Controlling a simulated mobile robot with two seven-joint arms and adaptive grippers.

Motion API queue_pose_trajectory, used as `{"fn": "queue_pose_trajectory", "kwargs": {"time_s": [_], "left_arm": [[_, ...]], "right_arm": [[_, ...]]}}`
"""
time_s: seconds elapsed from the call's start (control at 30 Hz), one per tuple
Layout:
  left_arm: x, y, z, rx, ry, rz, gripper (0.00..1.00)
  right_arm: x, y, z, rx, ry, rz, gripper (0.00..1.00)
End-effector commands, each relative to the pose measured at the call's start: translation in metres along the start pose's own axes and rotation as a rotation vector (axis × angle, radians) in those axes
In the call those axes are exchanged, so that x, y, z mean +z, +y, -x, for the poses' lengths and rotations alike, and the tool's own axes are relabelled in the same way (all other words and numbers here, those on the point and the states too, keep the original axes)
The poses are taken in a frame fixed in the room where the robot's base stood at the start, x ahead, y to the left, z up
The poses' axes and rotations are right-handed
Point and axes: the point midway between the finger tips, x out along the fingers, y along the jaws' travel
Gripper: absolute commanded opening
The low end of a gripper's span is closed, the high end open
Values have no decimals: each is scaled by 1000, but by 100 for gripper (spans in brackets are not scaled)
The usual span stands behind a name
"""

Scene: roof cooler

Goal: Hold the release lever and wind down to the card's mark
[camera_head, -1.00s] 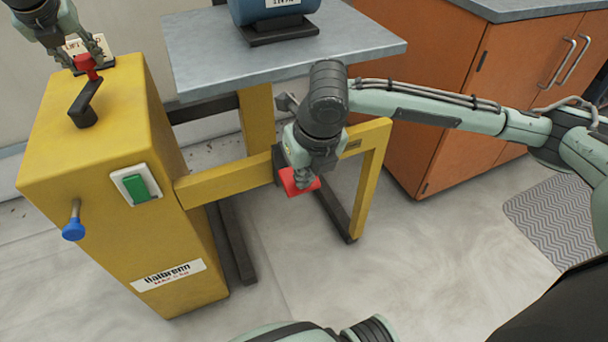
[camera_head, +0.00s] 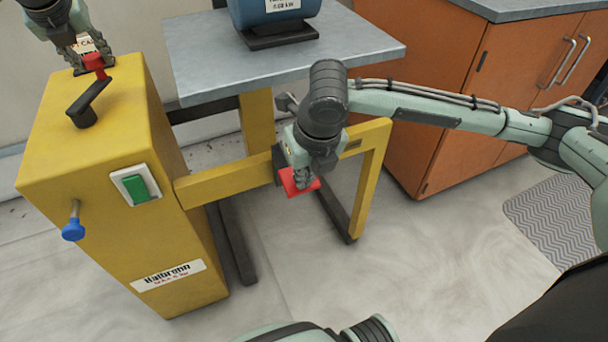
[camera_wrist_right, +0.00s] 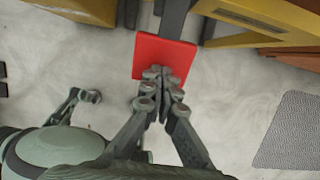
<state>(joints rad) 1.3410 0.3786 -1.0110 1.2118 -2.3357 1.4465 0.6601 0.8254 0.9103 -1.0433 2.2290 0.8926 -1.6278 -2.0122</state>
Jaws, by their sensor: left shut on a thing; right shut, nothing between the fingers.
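The yellow lift housing (camera_head: 90,190) carries a black crank (camera_head: 88,104) with a red knob (camera_head: 94,63) on its top. My left gripper (camera_head: 91,58) is shut on the red knob. A white card (camera_head: 84,43) stands behind it, mostly hidden by the fingers; its mark cannot be read. The red release lever plate (camera_head: 292,186) is by the yellow frame bar and also shows in the right wrist view (camera_wrist_right: 165,55). My right gripper (camera_head: 304,178) is shut and empty, its fingertips against or just over the plate; contact is not certain.
The grey lift table (camera_head: 350,45) bears a blue machine (camera_head: 275,12) on a black base. A green switch (camera_head: 137,189) and a blue knob (camera_head: 73,230) are on the housing. An orange cabinet (camera_head: 455,130) stands at right. The floor in front is clear.

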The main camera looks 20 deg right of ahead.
Motion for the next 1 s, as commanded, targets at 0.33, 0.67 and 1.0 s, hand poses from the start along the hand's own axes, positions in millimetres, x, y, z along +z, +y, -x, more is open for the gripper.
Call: {"fn": "queue_pose_trajectory", "kwargs": {"time_s": [0.33, 0.67, 1.0], "left_arm": [[-12, -15, 4, 1, 11, -4, 1], [-13, -15, 4, 2, 11, -3, 1], [-24, -27, 11, 3, 11, -3, 1]], "right_arm": [[0, -1, -1, -3, 1, -1, 0], [0, -1, -1, -3, 2, -1, 0], [0, -1, -1, -3, 2, -1, 0]]}}
